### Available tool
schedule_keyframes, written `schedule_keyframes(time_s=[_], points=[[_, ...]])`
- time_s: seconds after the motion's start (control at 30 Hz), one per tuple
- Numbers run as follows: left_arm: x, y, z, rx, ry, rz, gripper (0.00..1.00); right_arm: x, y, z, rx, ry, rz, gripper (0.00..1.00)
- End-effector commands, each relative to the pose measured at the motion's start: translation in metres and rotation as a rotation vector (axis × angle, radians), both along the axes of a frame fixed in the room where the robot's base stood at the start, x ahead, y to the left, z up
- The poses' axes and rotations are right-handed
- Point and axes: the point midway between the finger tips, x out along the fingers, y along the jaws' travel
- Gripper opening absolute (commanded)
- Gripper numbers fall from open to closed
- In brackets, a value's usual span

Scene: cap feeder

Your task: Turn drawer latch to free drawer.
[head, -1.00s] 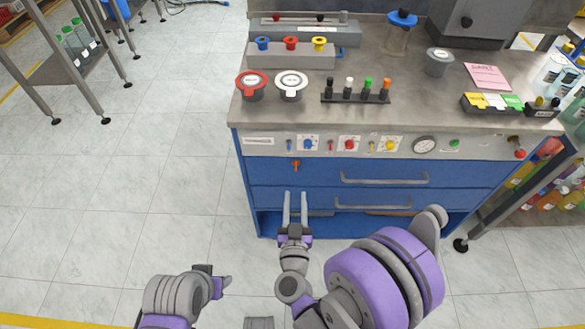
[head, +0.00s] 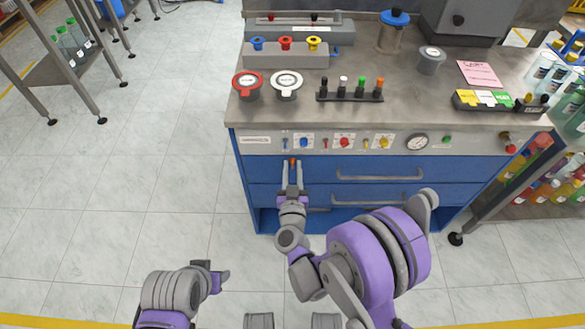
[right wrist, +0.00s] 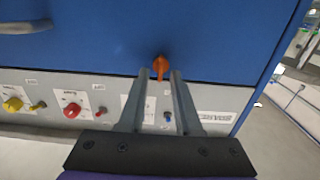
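The orange drawer latch (head: 292,161) is on the blue front of the upper drawer (head: 390,163), near its left end. In the right wrist view, which is upside down, the latch (right wrist: 160,64) has a round hub, and its narrow lever points toward the knob panel. My right gripper (head: 292,167) is at the latch. In the right wrist view the gripper (right wrist: 160,75) is open, its fingers apart on either side of the lever, with a gap showing on each side. My left gripper (head: 214,275) is low over the floor, away from the cabinet; its finger gap is unclear.
A grey panel (head: 262,140) with knobs and a gauge runs above the drawer. The drawer has a bar handle (head: 380,178), and a lower drawer (head: 440,194) is beneath it. Feeder parts stand on the steel top (head: 395,110).

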Motion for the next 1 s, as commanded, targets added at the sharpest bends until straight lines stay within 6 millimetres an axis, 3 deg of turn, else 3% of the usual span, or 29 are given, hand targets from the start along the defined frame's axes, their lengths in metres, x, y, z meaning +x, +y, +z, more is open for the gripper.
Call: schedule_keyframes(time_s=[0.03,0.17,0.67,1.0], points=[[0.000,0.000,0.000,0.000,0.000,0.000,0.50,0.000,0.000,0.000,0.000,0.000,0.000,0.21],[0.000,0.000,0.000,0.000,0.000,0.000,0.50,0.000,0.000,0.000,0.000,0.000,0.000,0.00],[0.000,0.000,-0.001,0.000,0.000,0.000,0.50,0.000,0.000,0.000,0.022,0.000,0.000,0.00],[0.001,0.000,-0.011,0.000,0.004,0.000,0.50,0.000,-0.002,-0.001,0.209,-0.002,0.000,0.00]])
